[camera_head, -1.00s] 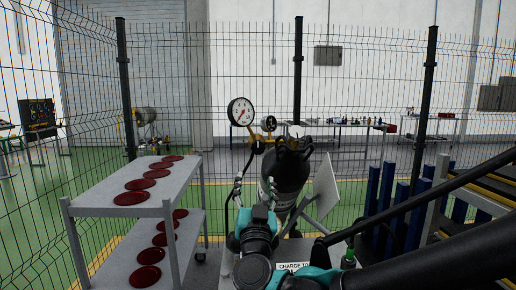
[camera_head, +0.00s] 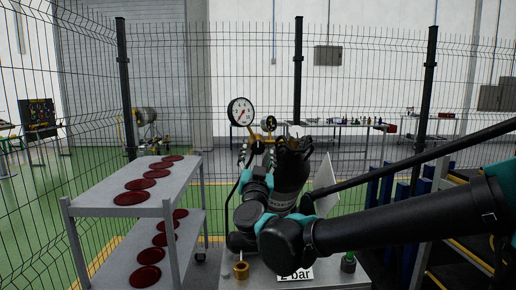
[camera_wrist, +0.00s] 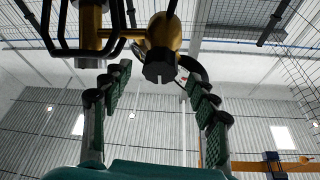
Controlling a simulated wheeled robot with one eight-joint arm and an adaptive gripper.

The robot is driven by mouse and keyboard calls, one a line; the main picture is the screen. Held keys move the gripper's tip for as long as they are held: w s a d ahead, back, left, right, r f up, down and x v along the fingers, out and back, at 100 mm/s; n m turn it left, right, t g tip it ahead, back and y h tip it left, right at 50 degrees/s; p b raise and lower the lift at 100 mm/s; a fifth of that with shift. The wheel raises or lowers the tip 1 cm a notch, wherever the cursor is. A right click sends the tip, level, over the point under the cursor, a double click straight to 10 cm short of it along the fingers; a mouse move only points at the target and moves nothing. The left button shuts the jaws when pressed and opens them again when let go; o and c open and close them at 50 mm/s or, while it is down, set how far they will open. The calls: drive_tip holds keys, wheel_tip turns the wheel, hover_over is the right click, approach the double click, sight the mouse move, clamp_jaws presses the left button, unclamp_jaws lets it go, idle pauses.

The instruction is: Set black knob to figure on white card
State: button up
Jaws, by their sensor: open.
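The black knob (camera_head: 258,147) sits under a brass regulator with a large white dial gauge (camera_head: 240,111) and a smaller dark-faced gauge (camera_head: 269,123). In the wrist view the knob (camera_wrist: 160,65) shows below a brass body, between the tips of my gripper (camera_wrist: 157,82). My gripper, also in the head view (camera_head: 257,155), is open, its fingers pointing up on either side of the knob with gaps visible. The large gauge's needle reading is too small to tell.
A dark gas cylinder (camera_head: 290,172) stands just right of the regulator, with a tilted white panel (camera_head: 325,182) beyond. A grey two-shelf cart (camera_head: 100,192) with dark red discs stands left. A brass fitting (camera_head: 241,270) and a green-topped one (camera_head: 348,262) stand near the card.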

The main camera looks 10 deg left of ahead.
sight(258, 149)
drive_tip(key=shift+x, duration=2.15)
drive_tip(key=c, duration=1.2)
drive_tip(key=shift+o, duration=0.2)
drive_tip(key=shift+m, duration=0.5)
drive_tip(key=m+h, duration=0.1)
drive_tip(key=m, duration=0.2)
drive_tip(key=m+h, duration=0.2)
drive_tip(key=m, duration=0.1)
drive_tip(key=shift+g, duration=0.3)
drive_tip(key=shift+d+f+m+g+h, duration=0.1)
drive_tip(key=shift+m+g+h, duration=0.2)
drive_tip(key=shift+m+h, duration=0.75)
drive_tip(key=shift+m+g+h, duration=0.25)
drive_tip(key=shift+m+g, duration=0.05)
drive_tip(key=shift+m, duration=1.45)
